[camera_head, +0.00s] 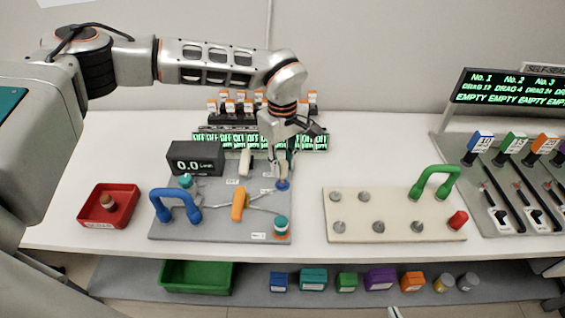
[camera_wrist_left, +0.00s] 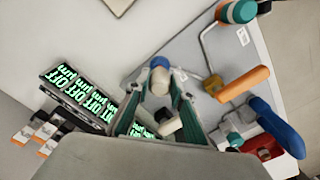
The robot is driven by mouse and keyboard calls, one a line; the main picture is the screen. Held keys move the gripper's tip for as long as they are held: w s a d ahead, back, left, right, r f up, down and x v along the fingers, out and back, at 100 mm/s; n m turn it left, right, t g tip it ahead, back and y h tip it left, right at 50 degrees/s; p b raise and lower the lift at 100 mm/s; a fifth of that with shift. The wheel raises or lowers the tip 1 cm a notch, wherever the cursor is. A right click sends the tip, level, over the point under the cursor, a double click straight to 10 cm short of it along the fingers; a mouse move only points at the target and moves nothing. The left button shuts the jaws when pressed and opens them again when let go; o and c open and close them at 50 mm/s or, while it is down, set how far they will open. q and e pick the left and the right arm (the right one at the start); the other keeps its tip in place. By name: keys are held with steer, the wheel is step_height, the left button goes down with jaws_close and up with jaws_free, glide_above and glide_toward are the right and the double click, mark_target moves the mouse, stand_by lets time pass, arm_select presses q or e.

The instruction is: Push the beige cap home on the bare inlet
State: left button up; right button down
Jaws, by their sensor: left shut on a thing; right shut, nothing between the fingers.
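My left gripper (camera_head: 283,180) reaches down at the back right of the grey board (camera_head: 215,228). Its fingers are shut on a small beige piece, which I take to be the beige cap (camera_wrist_left: 160,84). The fingers mostly hide it in the head view. A blue round piece (camera_head: 283,185) is right at the fingertips; it also shows in the left wrist view (camera_wrist_left: 159,62), just beyond the beige piece. I cannot tell whether the two are fully seated together. The bare inlet cannot be made out apart from this blue piece.
The board carries a blue handle (camera_head: 175,206), an orange lever (camera_head: 238,205) and teal fittings (camera_head: 281,223) (camera_head: 185,180). A black display (camera_head: 195,158) stands behind. A red tray (camera_head: 84,212) is left, a cream board (camera_head: 374,232) right. The white table between the boards is clear.

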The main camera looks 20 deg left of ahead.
mark_target(282, 172)
stand_by(0.6)
arm_select(q)
steer(key=shift+f+b, duration=0.5)
steer(key=shift+f, duration=1.3)
steer(key=o, duration=1.1)
steer(key=shift+c, duration=0.2)
steer(key=shift+r, duration=0.1)
step_height(282, 172, up, 12)
